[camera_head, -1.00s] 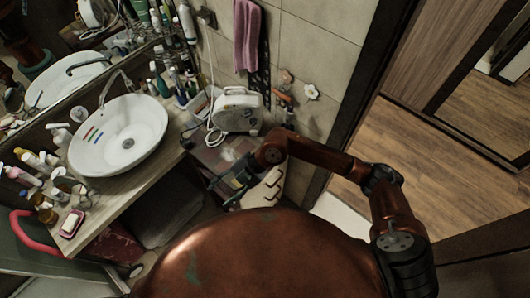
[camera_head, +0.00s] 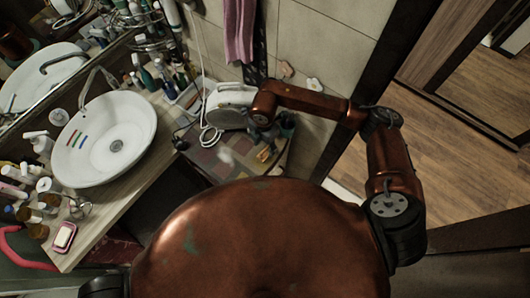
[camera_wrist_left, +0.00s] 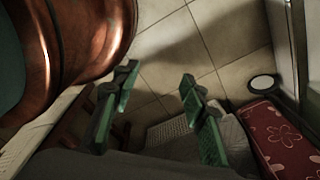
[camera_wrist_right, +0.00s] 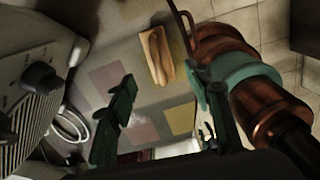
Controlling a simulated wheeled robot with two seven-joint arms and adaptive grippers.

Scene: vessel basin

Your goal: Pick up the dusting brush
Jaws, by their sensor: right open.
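A tan, elongated object that looks like the dusting brush (camera_wrist_right: 155,55) lies on the patchwork-coloured surface in the right wrist view. It appears small in the head view (camera_head: 265,154), so its details are unclear there. My right gripper (camera_wrist_right: 163,78) is open and empty, with its green fingers spread over that surface. The tan object lies toward the top of the picture, between the lines of the two fingers and not touched by them. My left gripper (camera_wrist_left: 160,75) is open and empty above the tiled floor, beside a grey cloth-like thing.
A white appliance (camera_head: 232,104) with a cable stands beside the right gripper, against the wall. A white basin (camera_head: 110,138) sits on the counter among several bottles. A red patterned box (camera_wrist_left: 282,140) is near the left gripper. Open floor (camera_head: 425,150) lies at right.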

